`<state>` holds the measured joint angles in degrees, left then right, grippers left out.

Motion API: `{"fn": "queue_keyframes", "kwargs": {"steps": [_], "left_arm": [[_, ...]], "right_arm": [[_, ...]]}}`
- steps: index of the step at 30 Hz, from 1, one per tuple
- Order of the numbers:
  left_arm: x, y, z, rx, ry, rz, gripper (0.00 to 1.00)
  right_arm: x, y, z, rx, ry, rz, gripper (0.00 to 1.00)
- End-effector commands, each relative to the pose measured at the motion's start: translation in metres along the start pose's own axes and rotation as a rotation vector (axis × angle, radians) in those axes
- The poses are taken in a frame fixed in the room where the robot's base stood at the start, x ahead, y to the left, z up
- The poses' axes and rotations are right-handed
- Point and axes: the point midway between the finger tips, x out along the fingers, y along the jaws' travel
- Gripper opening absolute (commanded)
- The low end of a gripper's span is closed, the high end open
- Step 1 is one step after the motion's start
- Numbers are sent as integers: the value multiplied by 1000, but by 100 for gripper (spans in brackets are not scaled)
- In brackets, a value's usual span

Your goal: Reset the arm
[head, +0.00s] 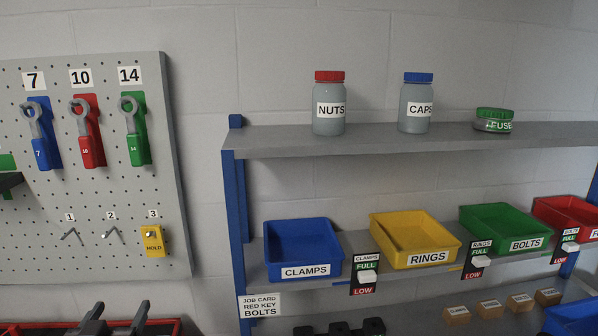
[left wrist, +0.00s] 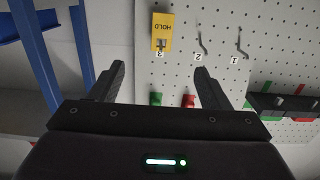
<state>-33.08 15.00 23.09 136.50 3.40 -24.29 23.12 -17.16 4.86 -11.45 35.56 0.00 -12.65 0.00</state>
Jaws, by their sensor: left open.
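My left gripper (head: 118,312) shows at the bottom left of the head view, with two dark fingers pointing up, apart and empty. In the left wrist view, the left gripper (left wrist: 160,68) is open with nothing between its fingertips. That view is upside down and shows the pegboard (left wrist: 180,75) beyond the fingers. A yellow HOLD tag (left wrist: 162,30) hangs there on hook 3, clear of the gripper. My right gripper is in neither view.
The pegboard (head: 100,195) holds blue, red and green wrench holders. A shelf (head: 270,145) carries NUTS (head: 329,109), CAPS (head: 415,108) and a FUSE jar. Below are labelled bins, including blue CLAMPS (head: 305,271). A red tray (head: 165,327) lies by my left gripper.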

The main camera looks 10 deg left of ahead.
Motion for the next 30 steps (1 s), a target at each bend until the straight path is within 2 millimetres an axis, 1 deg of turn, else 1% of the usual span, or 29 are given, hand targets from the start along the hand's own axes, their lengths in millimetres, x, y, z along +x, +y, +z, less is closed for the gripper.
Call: {"fn": "queue_keyframes", "kwargs": {"steps": [8, 11, 14, 17, 21, 25, 30], "left_arm": [[-9, 26, 44, 20, -194, 11, 70], [-17, 40, 65, 36, -294, 25, 70], [-29, 57, 88, 60, -412, 47, 70], [-46, 76, 112, 89, -540, 79, 70], [-77, 105, 143, 144, -728, 144, 70], [-110, 128, 164, 203, -891, 216, 70], [-153, 153, 181, 281, -1070, 315, 70]], "right_arm": [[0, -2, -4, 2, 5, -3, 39], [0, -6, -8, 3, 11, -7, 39], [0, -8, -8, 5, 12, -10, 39], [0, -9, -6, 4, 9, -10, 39], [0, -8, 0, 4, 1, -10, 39], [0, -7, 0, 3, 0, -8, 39], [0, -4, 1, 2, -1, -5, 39]]}}
